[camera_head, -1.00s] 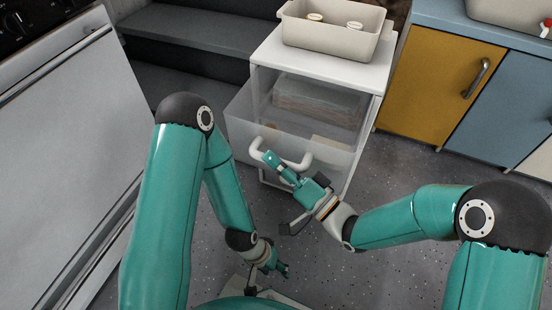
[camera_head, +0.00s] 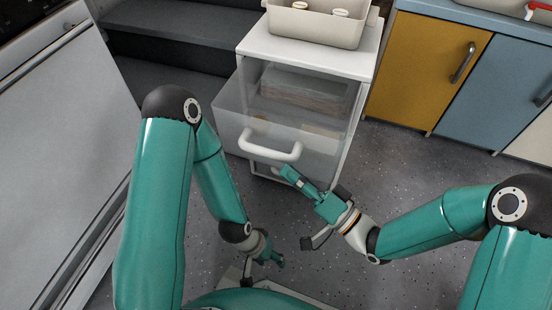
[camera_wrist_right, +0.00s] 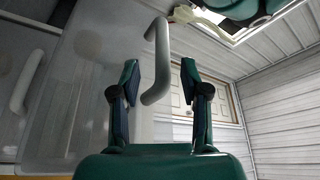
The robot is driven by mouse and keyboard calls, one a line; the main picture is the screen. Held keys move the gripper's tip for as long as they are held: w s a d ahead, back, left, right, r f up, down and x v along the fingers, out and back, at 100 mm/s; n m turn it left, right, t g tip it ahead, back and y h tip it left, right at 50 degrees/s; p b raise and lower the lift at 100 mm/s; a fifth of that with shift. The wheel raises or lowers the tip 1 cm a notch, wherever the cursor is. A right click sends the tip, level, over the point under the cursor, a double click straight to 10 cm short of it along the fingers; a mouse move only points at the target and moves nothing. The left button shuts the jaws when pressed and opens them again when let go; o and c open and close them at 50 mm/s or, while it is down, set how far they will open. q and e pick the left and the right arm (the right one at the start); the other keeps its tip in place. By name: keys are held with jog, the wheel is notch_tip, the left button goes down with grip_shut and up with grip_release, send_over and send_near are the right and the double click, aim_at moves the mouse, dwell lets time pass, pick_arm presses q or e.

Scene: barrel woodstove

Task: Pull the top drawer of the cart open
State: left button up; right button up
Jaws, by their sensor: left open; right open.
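The white cart (camera_head: 308,50) stands at the top middle of the head view. Its translucent top drawer (camera_head: 233,119) is pulled out, with its inside visible from above. The drawer's white bar handle (camera_head: 270,147) is on the front; it also shows in the right wrist view (camera_wrist_right: 158,62). My right gripper (camera_head: 296,204) is open and empty, just below and right of the handle, apart from it. In the right wrist view the handle appears between and beyond the open fingertips (camera_wrist_right: 160,67). My left gripper (camera_head: 278,261) is low near my base, away from the cart.
A beige bin (camera_head: 318,27) with small white-topped items sits on the cart. Inside the drawer area is a stacked, blurred block (camera_head: 305,92). Dark steps (camera_head: 175,45) and a white appliance (camera_head: 60,140) are left. Yellow and blue cabinets (camera_head: 425,72) are right. Speckled floor (camera_head: 410,165) is clear between.

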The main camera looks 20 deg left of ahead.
jog(key=shift+v, duration=2.2)
